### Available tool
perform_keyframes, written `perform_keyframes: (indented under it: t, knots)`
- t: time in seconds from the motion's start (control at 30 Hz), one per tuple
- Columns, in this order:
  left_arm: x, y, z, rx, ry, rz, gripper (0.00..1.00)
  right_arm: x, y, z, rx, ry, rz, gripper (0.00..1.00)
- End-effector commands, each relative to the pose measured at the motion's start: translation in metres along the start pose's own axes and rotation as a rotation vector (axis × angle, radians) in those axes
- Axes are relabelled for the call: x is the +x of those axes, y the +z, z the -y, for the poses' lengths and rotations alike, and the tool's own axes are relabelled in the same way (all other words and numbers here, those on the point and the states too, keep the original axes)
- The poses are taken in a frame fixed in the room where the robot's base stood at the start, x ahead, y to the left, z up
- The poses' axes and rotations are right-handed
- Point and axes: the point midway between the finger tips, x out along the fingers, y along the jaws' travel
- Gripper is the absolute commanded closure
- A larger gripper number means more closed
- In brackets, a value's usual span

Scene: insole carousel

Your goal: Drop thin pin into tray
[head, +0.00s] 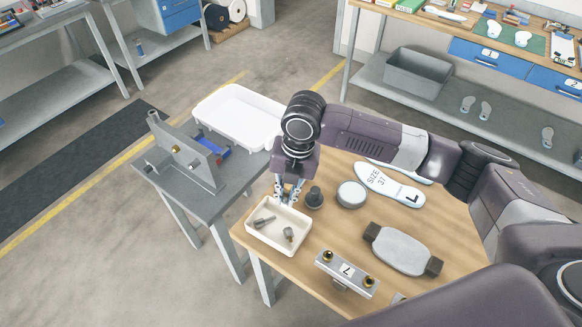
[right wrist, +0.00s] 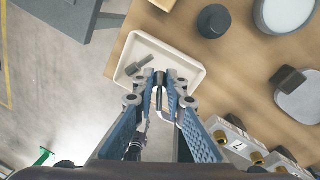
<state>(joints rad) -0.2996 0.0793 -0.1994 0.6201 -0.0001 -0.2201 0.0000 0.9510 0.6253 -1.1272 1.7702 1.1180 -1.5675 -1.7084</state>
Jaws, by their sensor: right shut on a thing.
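The small cream tray (head: 267,241) sits at the near left corner of the wooden table. In the head view two grey metal pins lie in it: one at the left (head: 264,221) and a shorter one at the right (head: 288,234). My right gripper (head: 287,199) points down over the tray's back edge. In the right wrist view, my right gripper (right wrist: 160,88) is shut on a thin dark pin (right wrist: 159,96), held upright between the fingertips above the tray (right wrist: 150,47). One grey pin (right wrist: 140,65) shows beside the fingers; the fingers hide part of the tray. My left gripper is not in view.
A dark knob-like part (head: 314,197) and a round grey tin (head: 351,194) stand right of the tray. A metal block with brass pieces (head: 346,273), a grey pad (head: 402,250) and an insole (head: 389,184) lie farther right. A grey stand (head: 190,168) and white bin (head: 240,112) are left.

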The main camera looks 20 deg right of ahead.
Motion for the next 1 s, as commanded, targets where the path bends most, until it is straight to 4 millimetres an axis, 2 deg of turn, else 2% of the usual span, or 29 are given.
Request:
perform_keyframes:
  t: [0.1, 0.27, 0.8, 1.0]
  knots:
    - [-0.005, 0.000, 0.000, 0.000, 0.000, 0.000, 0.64, 0.011, -0.006, 0.001, -0.073, 0.003, -0.010, 1.00]
    - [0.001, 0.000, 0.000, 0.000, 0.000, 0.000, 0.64, 0.020, -0.008, 0.002, -0.099, 0.005, -0.011, 1.00]
    - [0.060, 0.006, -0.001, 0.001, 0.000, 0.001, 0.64, 0.071, -0.007, 0.009, -0.096, 0.006, -0.010, 1.00]
    - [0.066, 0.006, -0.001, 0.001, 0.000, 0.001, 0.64, 0.074, -0.007, 0.010, -0.096, 0.006, -0.010, 1.00]
